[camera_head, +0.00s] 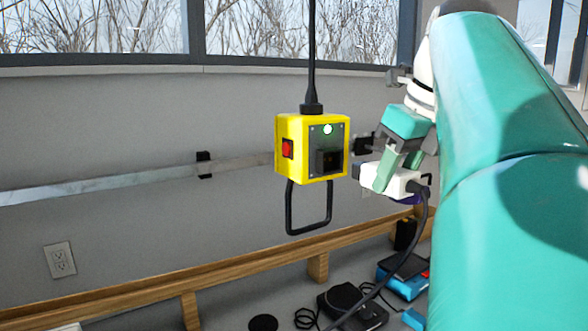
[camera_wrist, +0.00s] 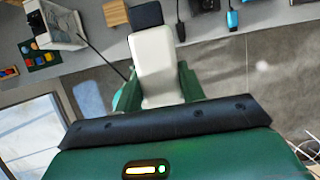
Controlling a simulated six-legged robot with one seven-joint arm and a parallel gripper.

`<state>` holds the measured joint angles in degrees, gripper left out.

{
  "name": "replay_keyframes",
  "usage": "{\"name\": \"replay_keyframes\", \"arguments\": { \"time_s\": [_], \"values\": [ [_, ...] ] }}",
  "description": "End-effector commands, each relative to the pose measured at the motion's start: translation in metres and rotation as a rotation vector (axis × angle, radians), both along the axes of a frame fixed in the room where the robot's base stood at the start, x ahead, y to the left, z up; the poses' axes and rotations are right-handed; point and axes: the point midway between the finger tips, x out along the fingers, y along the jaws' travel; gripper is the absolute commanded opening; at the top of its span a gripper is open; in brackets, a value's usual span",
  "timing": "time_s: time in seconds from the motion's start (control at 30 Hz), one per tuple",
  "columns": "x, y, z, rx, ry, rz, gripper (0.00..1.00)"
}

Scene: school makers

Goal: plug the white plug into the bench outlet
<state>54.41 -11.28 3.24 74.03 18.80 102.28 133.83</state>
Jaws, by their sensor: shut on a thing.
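The white plug (camera_head: 397,182) is held in my gripper (camera_head: 388,172), with its dark front end pointing left toward the yellow outlet box. A dark cord runs down from the plug's right end. The plug also shows in the wrist view (camera_wrist: 155,62) between the green fingers of my gripper (camera_wrist: 156,85). The bench outlet (camera_head: 327,160) is a dark socket on the face of a yellow box (camera_head: 292,128) hanging from a black cable. The box has a red switch, a lit lamp and a black loop handle. A small gap separates plug and socket.
A wooden rail (camera_head: 215,271) runs along the bench below. A black device (camera_head: 352,303), a blue device (camera_head: 405,275) and coiled cords lie on the bench. A wall outlet (camera_head: 60,260) is at the far left. Space around the hanging box is open.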

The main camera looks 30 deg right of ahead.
Motion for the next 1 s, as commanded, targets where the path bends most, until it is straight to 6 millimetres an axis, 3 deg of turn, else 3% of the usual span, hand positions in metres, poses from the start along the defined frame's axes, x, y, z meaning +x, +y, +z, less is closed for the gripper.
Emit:
{"name": "replay_keyframes", "arguments": {
  "time_s": [0.6, 1.0],
  "values": [
    [0.049, 0.002, -0.001, 0.002, 0.000, 0.004, 0.12],
    [0.056, 0.002, 0.000, 0.001, 0.000, 0.003, 0.12]
  ]
}}
